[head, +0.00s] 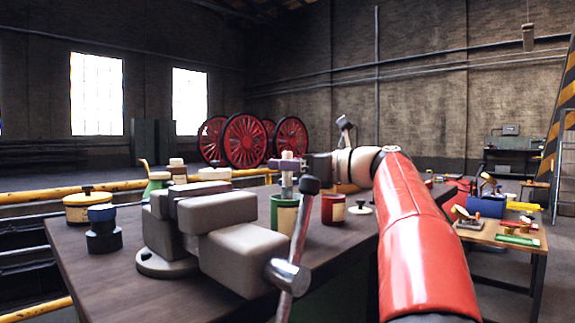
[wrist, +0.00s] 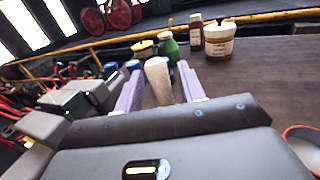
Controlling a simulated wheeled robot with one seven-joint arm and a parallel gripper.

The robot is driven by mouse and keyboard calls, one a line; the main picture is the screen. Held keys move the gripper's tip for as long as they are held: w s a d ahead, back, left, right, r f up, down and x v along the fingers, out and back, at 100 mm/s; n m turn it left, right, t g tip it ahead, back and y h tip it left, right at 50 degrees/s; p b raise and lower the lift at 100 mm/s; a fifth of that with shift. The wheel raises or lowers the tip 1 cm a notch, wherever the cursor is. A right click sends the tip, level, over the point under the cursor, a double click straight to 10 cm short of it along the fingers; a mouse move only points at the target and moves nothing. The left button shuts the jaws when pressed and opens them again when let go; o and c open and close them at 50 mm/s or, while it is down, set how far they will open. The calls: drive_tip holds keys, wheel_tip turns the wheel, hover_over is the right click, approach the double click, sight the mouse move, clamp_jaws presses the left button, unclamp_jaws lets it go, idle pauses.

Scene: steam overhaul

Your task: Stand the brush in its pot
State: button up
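The brush (head: 287,182) stands roughly upright, its pale handle on top and a grey part below. Its lower end goes down behind the rim of the green pot (head: 284,213), so the bristles are hidden. My gripper (head: 287,165) is level with the handle above the pot. In the wrist view its purple fingers (wrist: 160,85) lie on either side of the pale handle (wrist: 158,78), with narrow gaps showing, so the gripper looks open around it. The pot does not show clearly in the wrist view.
A large grey vise (head: 220,235) stands in front of the pot, its handle crossing close by. A red pot (head: 333,209) and a lid (head: 360,208) are to the right. A yellow tin (head: 90,206) and a dark-blue-capped bottle (head: 103,230) stand left.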

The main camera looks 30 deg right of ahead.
drive_tip(key=v, duration=0.7)
drive_tip(key=shift+s+d, duration=0.25)
drive_tip(key=shift+s, duration=0.1)
idle(0.9)
